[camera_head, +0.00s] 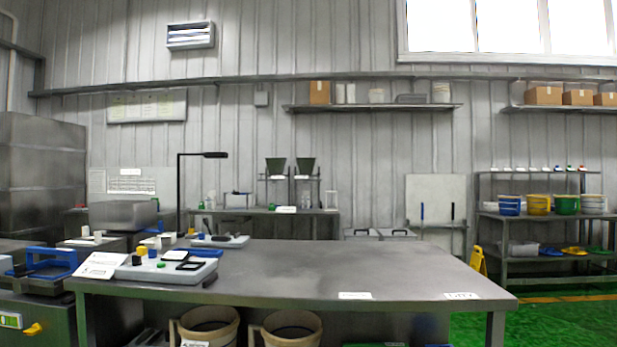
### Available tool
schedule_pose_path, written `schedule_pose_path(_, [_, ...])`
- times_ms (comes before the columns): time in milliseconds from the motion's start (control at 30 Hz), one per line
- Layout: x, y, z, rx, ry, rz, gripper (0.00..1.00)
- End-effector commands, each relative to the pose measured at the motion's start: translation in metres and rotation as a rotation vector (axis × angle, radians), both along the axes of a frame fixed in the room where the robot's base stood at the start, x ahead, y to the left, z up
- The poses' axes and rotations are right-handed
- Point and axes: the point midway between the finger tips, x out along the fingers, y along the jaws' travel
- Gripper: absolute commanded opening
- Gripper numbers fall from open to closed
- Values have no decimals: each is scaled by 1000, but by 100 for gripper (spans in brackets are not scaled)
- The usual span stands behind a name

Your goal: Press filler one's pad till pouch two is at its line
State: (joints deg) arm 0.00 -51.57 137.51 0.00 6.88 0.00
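Two dark green hoppers on stands, which look like the fillers, stand on the back bench against the wall: a left hopper (276,167) and a right hopper (305,167). Labels are too small to read, so I cannot tell which is filler one. A small white item (286,209) lies on the bench below them. Pads, pouches and fill lines cannot be made out at this distance. My gripper does not show in this view.
A grey table (330,265) fills the foreground; its middle and right are mostly bare. A white device with coloured knobs (165,268) sits at its left end. Two tan drums (291,327) stand beneath. A rack with coloured tubs (538,204) and a yellow floor sign (478,262) are right.

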Motion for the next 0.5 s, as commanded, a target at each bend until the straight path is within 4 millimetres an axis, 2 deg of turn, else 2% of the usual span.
schedule_pose_path(200, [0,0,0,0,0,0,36])
schedule_pose_path(400, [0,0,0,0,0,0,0])
schedule_pose_path(500, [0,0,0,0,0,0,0])
